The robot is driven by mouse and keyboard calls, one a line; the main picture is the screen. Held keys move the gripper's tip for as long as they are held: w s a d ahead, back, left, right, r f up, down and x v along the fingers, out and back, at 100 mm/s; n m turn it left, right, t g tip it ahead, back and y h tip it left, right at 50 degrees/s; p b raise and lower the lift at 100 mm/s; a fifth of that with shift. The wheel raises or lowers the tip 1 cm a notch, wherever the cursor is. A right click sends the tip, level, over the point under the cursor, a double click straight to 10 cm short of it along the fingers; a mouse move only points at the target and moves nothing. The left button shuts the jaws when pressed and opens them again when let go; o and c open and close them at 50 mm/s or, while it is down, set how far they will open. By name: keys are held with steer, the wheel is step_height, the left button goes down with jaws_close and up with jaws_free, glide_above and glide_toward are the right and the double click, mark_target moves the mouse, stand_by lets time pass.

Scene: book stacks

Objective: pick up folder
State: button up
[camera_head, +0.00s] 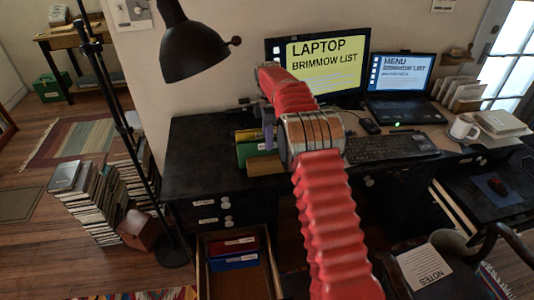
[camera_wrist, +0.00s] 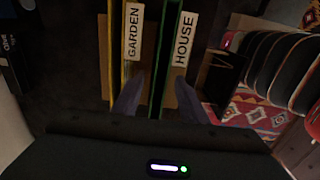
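Folders stand upright on the dark desk (camera_head: 205,165), showing as a green folder (camera_head: 250,151) and a tan block (camera_head: 264,166) in the head view. In the wrist view, a yellow-edged folder labelled GARDEN (camera_wrist: 132,45) is at left and a green-edged folder labelled HOUSE (camera_wrist: 183,52) is right of it. My gripper (camera_wrist: 158,88) is open; its two fingers lie apart in the picture, with the green edge between them. It also shows by the folders in the head view (camera_head: 268,138). I cannot tell whether the fingers touch any folder.
A black lamp (camera_head: 190,45) hangs over the desk's left side. A monitor (camera_head: 325,65), a laptop (camera_head: 402,80), a keyboard (camera_head: 390,146) and a mug (camera_head: 463,130) stand to the right. An open drawer (camera_head: 205,275) holding red and blue items juts out below.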

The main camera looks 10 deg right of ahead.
mark_target(268, 154)
step_height(268, 154, down, 2)
steer(key=shift+f, duration=0.1)
stand_by(0.5)
jaws_close()
stand_by(0.5)
